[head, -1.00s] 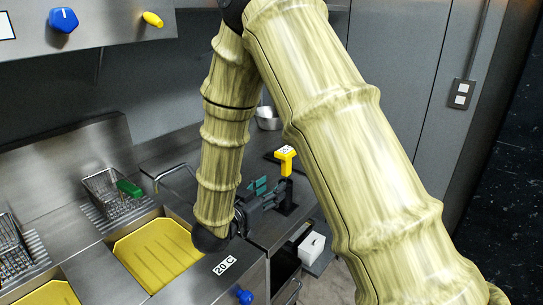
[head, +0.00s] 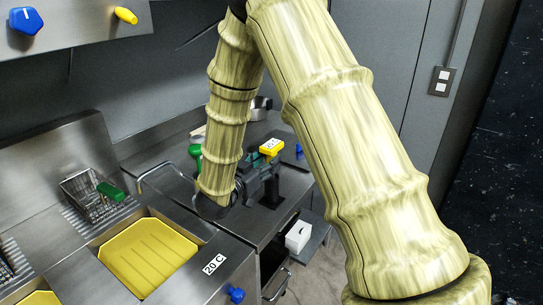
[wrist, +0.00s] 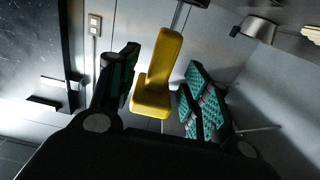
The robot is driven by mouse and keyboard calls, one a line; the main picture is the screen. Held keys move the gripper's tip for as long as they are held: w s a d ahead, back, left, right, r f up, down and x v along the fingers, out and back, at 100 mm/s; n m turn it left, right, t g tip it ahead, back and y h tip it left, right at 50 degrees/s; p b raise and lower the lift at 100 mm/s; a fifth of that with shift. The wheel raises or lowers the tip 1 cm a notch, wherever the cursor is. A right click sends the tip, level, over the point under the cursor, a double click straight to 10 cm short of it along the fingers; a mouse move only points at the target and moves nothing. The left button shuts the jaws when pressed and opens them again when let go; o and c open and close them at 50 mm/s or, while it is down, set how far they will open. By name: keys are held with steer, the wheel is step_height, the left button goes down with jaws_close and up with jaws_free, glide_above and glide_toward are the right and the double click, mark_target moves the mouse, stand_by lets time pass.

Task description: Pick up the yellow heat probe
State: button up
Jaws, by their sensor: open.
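The yellow heat probe (head: 271,147) stands upright on the counter beside a dark block (head: 292,187), with a pale display on its top. My gripper (head: 258,178) is close to it, and my gripper partly hides its lower part in the head view. In the wrist view the yellow probe (wrist: 164,62) lies between the teal-padded fingers (wrist: 160,88), tilted in the picture. The fingers are apart on either side of it. I cannot tell whether either finger touches it.
The yellow fryer basin (head: 150,255) with a "20 C" label (head: 215,264) is at front left. A wire basket with a green handle (head: 110,192) stands left of it. A metal bowl (head: 261,105) and a green object (head: 195,152) are behind my arm. A white box (head: 298,237) sits lower right.

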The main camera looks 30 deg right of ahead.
mark_target(269, 158)
steer(key=x, duration=0.3)
steer(key=shift+d+p, duration=0.2)
steer(key=shift+p, duration=0.15)
steer(key=shift+a, duration=0.1)
steer(key=shift+c, duration=0.4)
steer(key=c, duration=0.5)
steer(key=shift+r, duration=0.1)
step_height(269, 158, up, 18)
steer(key=shift+f+b, duration=0.1)
steer(key=shift+b, duration=1.05)
